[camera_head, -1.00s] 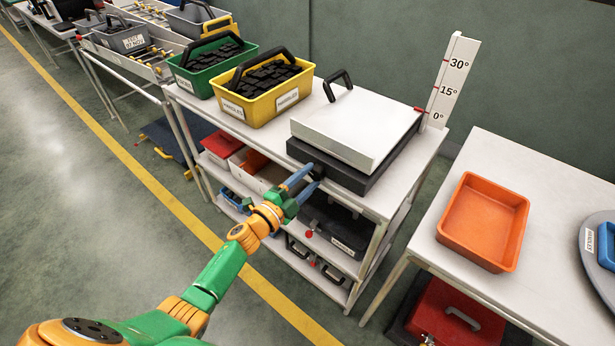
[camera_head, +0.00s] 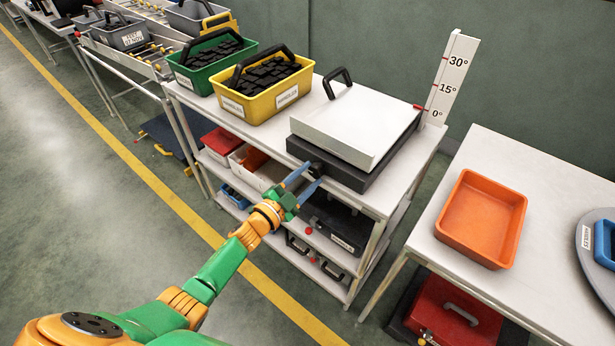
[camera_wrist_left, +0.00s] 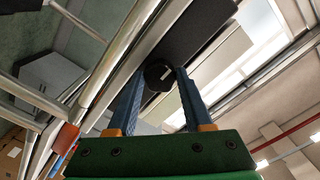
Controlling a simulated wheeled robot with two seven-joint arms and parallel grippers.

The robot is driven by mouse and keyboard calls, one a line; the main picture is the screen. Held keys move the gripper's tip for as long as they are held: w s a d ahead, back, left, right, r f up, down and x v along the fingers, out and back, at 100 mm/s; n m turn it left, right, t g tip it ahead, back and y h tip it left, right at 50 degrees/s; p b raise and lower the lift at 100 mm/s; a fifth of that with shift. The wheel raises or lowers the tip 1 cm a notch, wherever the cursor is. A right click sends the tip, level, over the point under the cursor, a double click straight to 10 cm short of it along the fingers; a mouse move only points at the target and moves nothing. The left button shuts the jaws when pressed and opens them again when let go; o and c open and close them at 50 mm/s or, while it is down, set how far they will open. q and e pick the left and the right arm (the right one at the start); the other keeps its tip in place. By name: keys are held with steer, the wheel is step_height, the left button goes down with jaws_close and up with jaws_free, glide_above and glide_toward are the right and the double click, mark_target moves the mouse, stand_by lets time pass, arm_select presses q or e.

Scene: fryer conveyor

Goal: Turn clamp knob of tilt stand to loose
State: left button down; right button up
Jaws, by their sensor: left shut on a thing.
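The tilt stand has a white top plate (camera_head: 350,122) with a black handle and a dark base (camera_head: 352,176), on the white shelf table. Its scale board (camera_head: 452,80) reads 0°, 15° and 30°, with a red pointer a little above the 0° mark. The black clamp knob (camera_wrist_left: 158,75) with a pale line shows at the front of the base in the left wrist view. My left gripper (camera_head: 312,172) has its blue fingers on both sides of the knob and is shut on it; the fingers (camera_wrist_left: 155,82) also show in the left wrist view. My right gripper is not in view.
A yellow bin (camera_head: 262,106) and a green bin (camera_head: 195,76) with black parts stand left of the stand. An orange tray (camera_head: 481,218) lies on the right table. Lower shelves with boxes lie under the stand.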

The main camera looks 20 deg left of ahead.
arm_select(q)
steer(key=shift+r, duration=0.15)
steer(key=c, duration=0.6)
jaws_free()
steer(key=o, duration=0.3)
steer(key=shift+w, duration=0.1)
steer(key=v, duration=0.7)
steer(key=shift+p, duration=0.35)
